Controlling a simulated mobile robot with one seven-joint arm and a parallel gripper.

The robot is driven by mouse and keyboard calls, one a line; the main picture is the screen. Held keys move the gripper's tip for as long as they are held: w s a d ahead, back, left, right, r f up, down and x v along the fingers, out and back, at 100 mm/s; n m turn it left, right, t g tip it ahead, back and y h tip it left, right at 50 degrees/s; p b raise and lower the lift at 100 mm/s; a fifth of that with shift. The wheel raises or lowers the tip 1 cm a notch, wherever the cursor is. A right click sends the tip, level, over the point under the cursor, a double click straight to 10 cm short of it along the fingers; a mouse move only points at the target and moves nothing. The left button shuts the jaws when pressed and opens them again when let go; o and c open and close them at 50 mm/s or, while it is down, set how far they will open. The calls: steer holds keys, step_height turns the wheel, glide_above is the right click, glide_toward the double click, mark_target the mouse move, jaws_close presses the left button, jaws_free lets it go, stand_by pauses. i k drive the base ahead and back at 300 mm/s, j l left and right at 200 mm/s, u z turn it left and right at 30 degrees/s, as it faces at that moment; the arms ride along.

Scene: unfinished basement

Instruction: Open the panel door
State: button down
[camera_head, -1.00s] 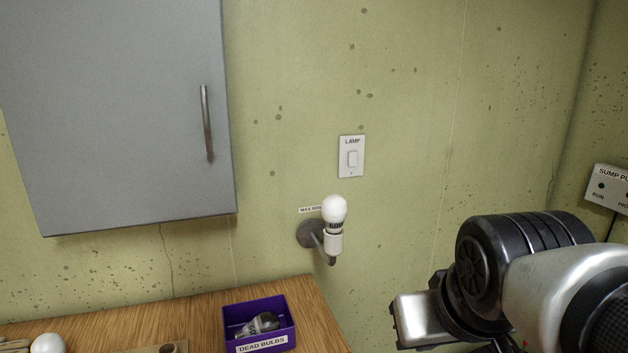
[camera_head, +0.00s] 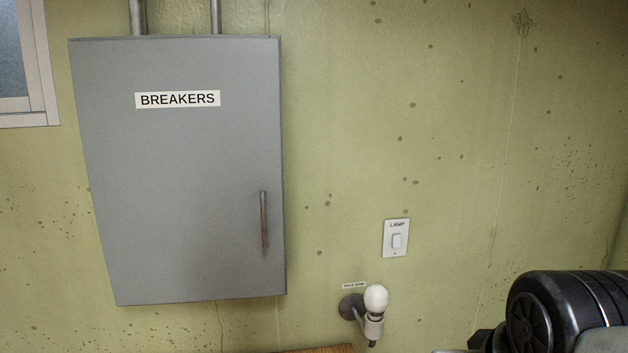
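The grey breaker panel door (camera_head: 185,190) hangs on the wall left of centre and carries a white "BREAKERS" label (camera_head: 178,99). It looks closed. Its vertical bar handle (camera_head: 264,220) is near the lower right edge, and nothing touches it. Part of my arm shows in the lower right corner, well to the right of the panel. My gripper's fingertips are outside the picture.
A lamp switch (camera_head: 396,238) is on the wall right of the panel. Below it, a white bulb (camera_head: 376,298) sits in a wall socket that sticks out. A wooden table edge (camera_head: 325,349) shows at the bottom. A window (camera_head: 22,60) is at upper left.

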mark_target(182, 137)
steer(key=u, duration=1.35)
